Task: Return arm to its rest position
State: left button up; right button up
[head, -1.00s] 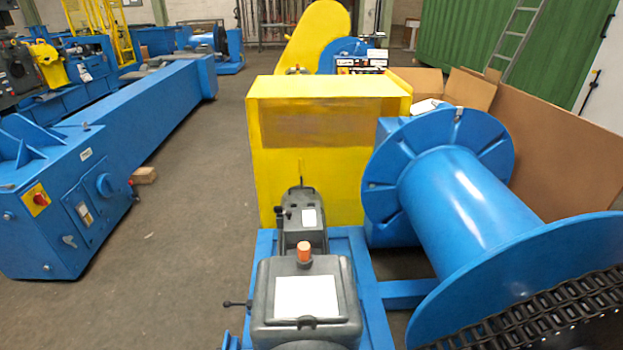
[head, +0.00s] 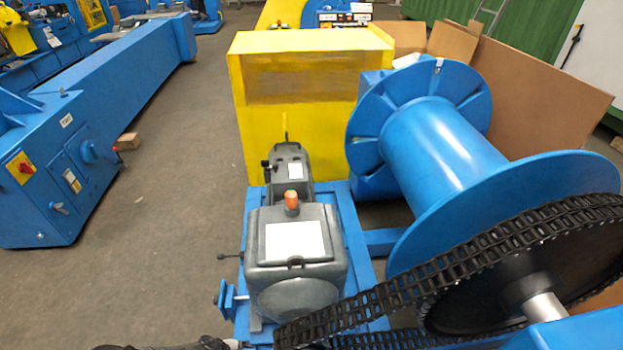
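A black roller chain (head: 430,275) runs in a loop around a large dark sprocket (head: 540,275) at the lower right. The sprocket sits on a pale metal shaft (head: 543,306) beside the blue drum (head: 440,150). The chain's left end curves round near the grey gearbox (head: 296,250); what it wraps there is hidden. A thin dark and grey sliver (head: 170,347) shows at the bottom edge, left of the chain; it may be part of my arm. No gripper fingers can be made out.
A yellow guard box (head: 305,90) stands behind the gearbox on a blue frame (head: 347,215). A long blue machine beam (head: 110,100) lies at the left. Cardboard (head: 540,100) leans at the right. The floor (head: 165,230) between beam and frame is clear.

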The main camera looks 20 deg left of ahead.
pick_arm(q)
jog(key=s+d+r+n+t+y, duration=0.1)
jog(key=s+d+r+n+t, duration=0.2)
jog(key=d, duration=0.4)
jog(key=s+d+r+n+y, duration=0.2)
jog(key=s+d+r, duration=0.15)
jog(key=d, duration=0.35)
jog(key=s+a+r+n+g+y, duration=0.1)
jog(key=s+a+r+y, duration=0.1)
jog(key=s+a+r, duration=0.45)
jog(key=s+a+r+n+g+y, duration=0.1)
jog(key=a+r+n+y, duration=0.15)
jog(key=r, duration=0.75)
jog(key=s+a+r+n+g+y, duration=0.1)
jog(key=s+a+r+y, duration=0.1)
jog(key=s+a+r, duration=0.35)
jog(key=d+r+n+h, duration=0.1)
jog(key=d+n+h, duration=0.25)
jog(key=d, duration=0.75)
notch_tip(320, 180, up, 61)
jog(key=p, duration=6.1)
jog(key=shift+w+a+p, duration=0.3)
jog(key=shift+w, duration=0.15)
